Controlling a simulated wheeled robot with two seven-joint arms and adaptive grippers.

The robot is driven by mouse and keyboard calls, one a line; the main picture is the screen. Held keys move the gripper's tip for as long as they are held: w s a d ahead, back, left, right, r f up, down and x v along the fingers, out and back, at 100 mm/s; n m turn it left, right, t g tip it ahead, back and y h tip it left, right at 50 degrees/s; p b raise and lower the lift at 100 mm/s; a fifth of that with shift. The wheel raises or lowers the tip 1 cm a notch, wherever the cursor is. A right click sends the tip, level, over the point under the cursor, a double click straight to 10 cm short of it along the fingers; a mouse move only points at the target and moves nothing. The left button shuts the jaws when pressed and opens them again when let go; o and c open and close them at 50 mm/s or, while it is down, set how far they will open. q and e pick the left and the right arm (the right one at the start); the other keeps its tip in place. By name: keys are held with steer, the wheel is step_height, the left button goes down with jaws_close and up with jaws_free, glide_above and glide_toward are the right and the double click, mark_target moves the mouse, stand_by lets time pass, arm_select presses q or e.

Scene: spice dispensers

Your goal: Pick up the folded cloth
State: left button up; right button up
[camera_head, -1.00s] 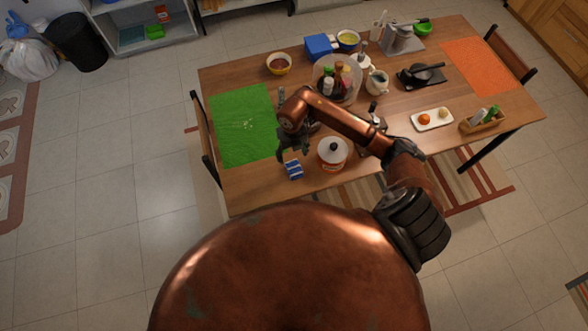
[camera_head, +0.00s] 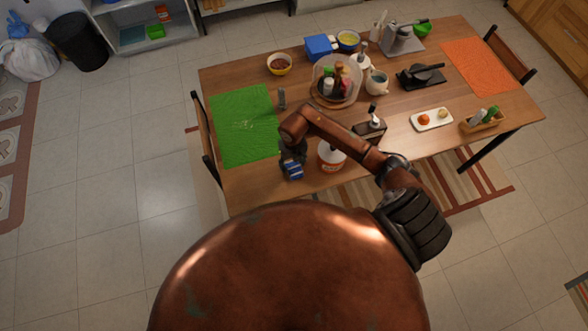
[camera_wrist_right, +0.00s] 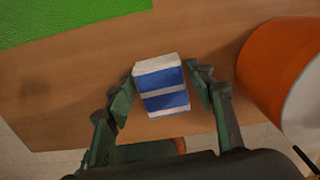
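The folded cloth, blue with white stripes, lies on the wooden table near its front left edge; it shows in the head view (camera_head: 294,172) and in the right wrist view (camera_wrist_right: 163,86). My right gripper (camera_head: 291,160) is over it, partly covering it in the head view. In the right wrist view the gripper's two green-grey fingers (camera_wrist_right: 162,80) stand apart on either side of the cloth, close to its edges. I cannot tell whether they touch it. My left gripper is not in view.
A white and orange-red canister (camera_head: 331,160) stands just right of the cloth; it looms close in the right wrist view (camera_wrist_right: 285,75). A green placemat (camera_head: 240,125) lies to the left. A condiment tray (camera_head: 336,85) is farther back.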

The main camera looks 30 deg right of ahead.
steer(key=c, duration=0.7)
steer(key=shift+r, duration=0.1)
steer(key=shift+w+r, duration=0.1)
steer(key=shift+r, duration=0.5)
steer(key=s+a+r+b, duration=0.1)
steer(key=s+a+r, duration=0.3)
steer(key=s+r, duration=0.7)
steer(key=s, duration=0.2)
steer(key=shift+s+r, duration=0.3)
steer(key=o, duration=0.3)
steer(key=c, duration=0.3)
